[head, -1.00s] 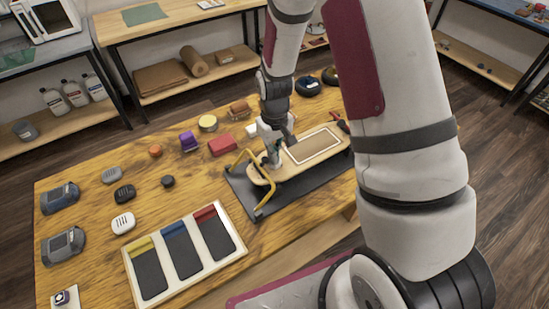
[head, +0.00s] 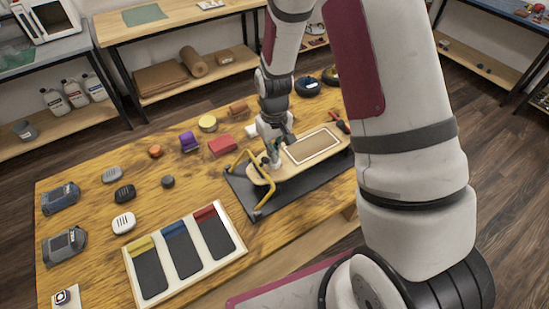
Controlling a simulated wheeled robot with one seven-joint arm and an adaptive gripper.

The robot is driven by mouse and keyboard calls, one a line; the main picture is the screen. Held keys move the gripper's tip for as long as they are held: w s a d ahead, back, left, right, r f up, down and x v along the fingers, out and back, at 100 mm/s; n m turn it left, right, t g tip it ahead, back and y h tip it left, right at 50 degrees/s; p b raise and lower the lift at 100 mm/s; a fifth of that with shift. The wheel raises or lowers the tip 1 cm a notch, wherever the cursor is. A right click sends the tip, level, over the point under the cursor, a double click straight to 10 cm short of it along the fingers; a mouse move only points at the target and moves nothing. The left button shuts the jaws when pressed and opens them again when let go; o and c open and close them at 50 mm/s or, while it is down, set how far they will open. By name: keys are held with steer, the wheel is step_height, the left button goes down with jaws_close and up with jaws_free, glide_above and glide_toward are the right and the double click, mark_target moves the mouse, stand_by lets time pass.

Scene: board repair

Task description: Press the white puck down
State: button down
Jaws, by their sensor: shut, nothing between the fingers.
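My gripper (head: 272,158) is shut and points down at the left end of the wooden board (head: 262,177), beside the yellow frame. Its fingertips are small in this view, and I cannot tell whether they touch anything. The board lies on a dark mat (head: 238,194) and has a white-edged brown rectangle (head: 313,147) on top. I cannot make out a white puck under the gripper; the wrist and fingers hide part of that spot. A white slotted oval piece (head: 123,222) lies apart on the left of the table; I cannot tell whether it is the puck.
A yellow bent frame (head: 239,160) stands at the board's left end. A red block (head: 223,146), a purple piece (head: 188,142) and a yellow round tin (head: 208,124) lie behind. A white tray (head: 128,265) with three dark panels is in front.

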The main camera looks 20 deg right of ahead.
step_height(320, 180, up, 7)
steer(key=p, duration=0.2)
steer(key=shift+f+p, duration=0.15)
steer(key=shift+p, duration=0.2)
stand_by(0.6)
step_height(320, 180, up, 10)
steer(key=t, duration=0.1)
glide_above(276, 165)
steer(key=s+r+m+t, duration=0.1)
steer(key=s+r, duration=0.2)
steer(key=r, duration=0.2)
steer(key=s+r+t, duration=0.1)
steer(key=s+r, duration=0.2)
steer(key=r, duration=0.3)
steer(key=s+r+t, duration=0.1)
steer(key=s+r, duration=0.3)
steer(key=s, duration=0.4)
steer(key=s+r+m+t, duration=0.1)
steer(key=s+r, duration=0.3)
steer(key=s, duration=0.4)
steer(key=shift+r, duration=0.4)
steer(key=shift+d, duration=0.1)
